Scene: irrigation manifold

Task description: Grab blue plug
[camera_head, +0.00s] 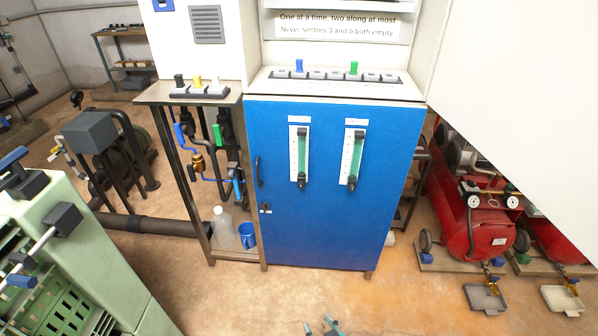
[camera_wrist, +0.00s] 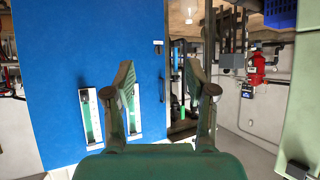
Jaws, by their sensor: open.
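The blue plug (camera_head: 299,65) stands upright in a grey strip of sockets (camera_head: 335,76) on top of the blue cabinet, left of the strip's middle. A green plug (camera_head: 353,68) stands further right in the same strip. My gripper shows only at the bottom edge of the head view (camera_head: 325,328), low in front of the cabinet and far from the plug. In the wrist view my gripper (camera_wrist: 160,72) has its two fingers spread with nothing between them. The blue plug does not show in the wrist view.
The blue cabinet (camera_head: 325,215) has two gauges on its door. A side table (camera_head: 190,98) at left holds black, yellow and white plugs. A sign (camera_head: 335,25) hangs above the strip. A pale green machine (camera_head: 75,235) stands at left, red compressors (camera_head: 480,220) at right.

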